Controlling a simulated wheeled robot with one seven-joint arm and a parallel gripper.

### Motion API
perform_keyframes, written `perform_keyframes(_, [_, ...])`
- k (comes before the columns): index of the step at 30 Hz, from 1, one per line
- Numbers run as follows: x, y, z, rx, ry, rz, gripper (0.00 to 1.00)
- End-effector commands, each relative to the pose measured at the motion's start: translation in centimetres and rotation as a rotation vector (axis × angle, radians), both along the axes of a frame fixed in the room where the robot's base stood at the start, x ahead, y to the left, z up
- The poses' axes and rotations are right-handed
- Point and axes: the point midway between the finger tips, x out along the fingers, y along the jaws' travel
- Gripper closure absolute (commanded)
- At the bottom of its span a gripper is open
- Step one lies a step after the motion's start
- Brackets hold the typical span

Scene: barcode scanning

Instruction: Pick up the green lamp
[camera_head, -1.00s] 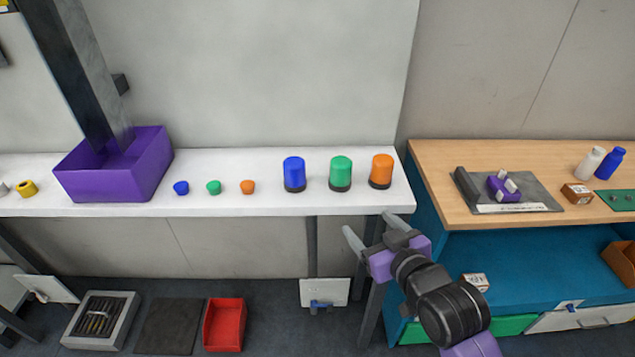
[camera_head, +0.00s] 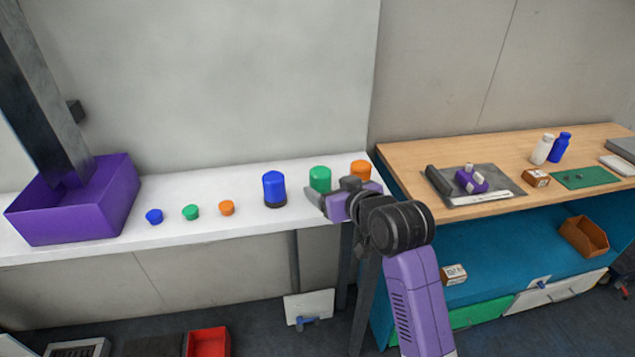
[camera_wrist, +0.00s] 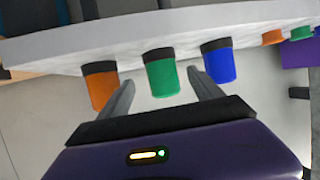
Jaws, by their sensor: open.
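The green lamp (camera_head: 320,178) is a green cylinder with a dark base, upright on the white shelf between the blue lamp (camera_head: 274,188) and the orange lamp (camera_head: 361,170). My gripper (camera_head: 315,198) is open and empty, in front of the green lamp, and hides its lower part in the head view. In the wrist view the green lamp (camera_wrist: 162,73) appears between the two fingers of my gripper (camera_wrist: 163,88), beyond the tips or close to them; I cannot tell whether they touch. The orange lamp (camera_wrist: 99,85) is beside the left finger and the blue lamp (camera_wrist: 213,62) beside the right one.
Small blue (camera_head: 154,216), green (camera_head: 190,212) and orange (camera_head: 227,208) buttons sit left on the shelf (camera_head: 190,236), beside a purple bin (camera_head: 70,215). A wooden-topped bench (camera_head: 500,150) with bottles and a purple device (camera_head: 470,181) stands to the right.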

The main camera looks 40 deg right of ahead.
Motion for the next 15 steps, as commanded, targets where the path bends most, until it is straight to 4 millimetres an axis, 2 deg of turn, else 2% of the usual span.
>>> perform_keyframes(10, [3.1,-0.9,-1.3,0.002,0.0,0.001,0.25])
perform_keyframes(15, [5.3,-1.5,-2.3,0.002,0.0,0.001,0.25])
